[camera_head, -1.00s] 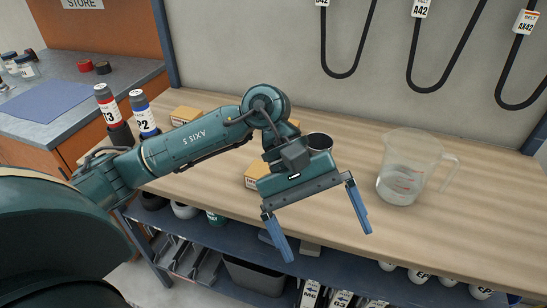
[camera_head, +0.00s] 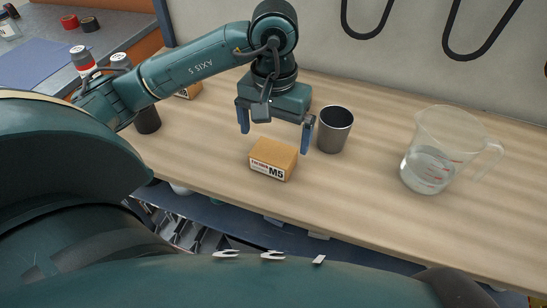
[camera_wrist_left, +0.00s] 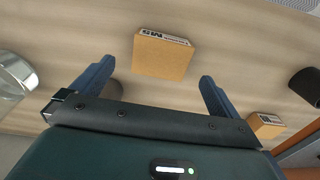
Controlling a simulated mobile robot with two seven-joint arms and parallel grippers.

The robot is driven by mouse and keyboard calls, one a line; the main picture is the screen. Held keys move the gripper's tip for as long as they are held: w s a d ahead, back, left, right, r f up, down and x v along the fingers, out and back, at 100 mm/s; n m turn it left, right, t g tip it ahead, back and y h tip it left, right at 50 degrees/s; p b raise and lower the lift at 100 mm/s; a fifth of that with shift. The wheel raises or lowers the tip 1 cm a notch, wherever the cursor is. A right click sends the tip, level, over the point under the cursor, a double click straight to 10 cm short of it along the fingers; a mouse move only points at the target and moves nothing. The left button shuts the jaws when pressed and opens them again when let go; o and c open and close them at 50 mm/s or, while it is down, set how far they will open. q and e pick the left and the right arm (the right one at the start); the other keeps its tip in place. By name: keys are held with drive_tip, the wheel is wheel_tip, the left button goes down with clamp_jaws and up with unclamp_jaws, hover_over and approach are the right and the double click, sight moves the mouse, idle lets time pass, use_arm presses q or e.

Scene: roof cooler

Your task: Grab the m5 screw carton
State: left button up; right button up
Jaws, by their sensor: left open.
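The M5 screw carton (camera_head: 273,159) is a small tan box with a white label reading M5. It sits on the wooden bench near its front edge. My left gripper (camera_head: 275,133) is open and empty, its blue fingers pointing down just behind and above the carton. In the left wrist view the carton (camera_wrist_left: 162,55) lies ahead of the gap between the spread fingers (camera_wrist_left: 152,83), apart from both. My right gripper is not in view.
A dark metal cup (camera_head: 334,129) stands close to the right finger. A clear measuring jug (camera_head: 436,150) with liquid stands further right. Another tan carton (camera_head: 188,91) is behind my left arm. Bare bench lies in front of the cup and jug.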

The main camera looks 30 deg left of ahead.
sight(273, 151)
use_arm(q)
wheel_tip(273, 151, down, 6)
drive_tip(key=shift+f+p, duration=0.25)
drive_tip(key=shift+p, duration=0.15)
drive_tip(key=shift+a, duration=0.1)
drive_tip(key=c, duration=1.3)
drive_tip(key=shift+r, duration=0.1)
